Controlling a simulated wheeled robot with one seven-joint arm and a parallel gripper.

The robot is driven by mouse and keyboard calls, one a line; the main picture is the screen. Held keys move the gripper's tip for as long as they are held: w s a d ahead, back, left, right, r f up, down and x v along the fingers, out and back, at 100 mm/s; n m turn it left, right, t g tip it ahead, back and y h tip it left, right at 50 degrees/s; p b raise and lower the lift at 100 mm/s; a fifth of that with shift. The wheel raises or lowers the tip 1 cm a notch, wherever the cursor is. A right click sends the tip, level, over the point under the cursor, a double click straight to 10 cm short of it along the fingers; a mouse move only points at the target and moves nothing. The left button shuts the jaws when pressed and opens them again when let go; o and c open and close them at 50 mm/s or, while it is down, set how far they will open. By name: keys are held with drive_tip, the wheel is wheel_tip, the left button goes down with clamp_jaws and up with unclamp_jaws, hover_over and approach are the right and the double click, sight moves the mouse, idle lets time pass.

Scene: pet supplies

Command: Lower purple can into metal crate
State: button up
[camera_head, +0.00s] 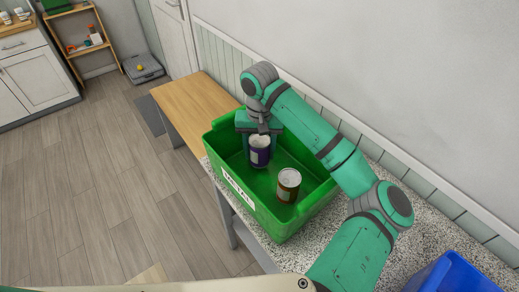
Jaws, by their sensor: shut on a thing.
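A purple can (260,156) with a pale label is held upright in my gripper (260,137), which is shut on it near its top. The can is over or inside a green crate (247,204) with a white label on its front side; I cannot tell whether the can touches the crate floor. The crate looks like green plastic rather than metal. A second can (288,186), brown-red with a pale label, stands in the crate to the right of the purple can. No metal crate is clearly visible.
The green crate stands on a speckled counter (420,240) against the wall, beside a wooden top (190,100). A blue bin (455,275) is at the lower right. A shelf (82,42) and a flat grey item (143,69) are far left. The floor at left is clear.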

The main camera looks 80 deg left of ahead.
drive_tip(key=shift+f, duration=0.6)
idle(0.3)
drive_tip(key=o, duration=1.1)
wheel_tip(320, 180, up, 11)
drive_tip(key=shift+f, duration=0.1)
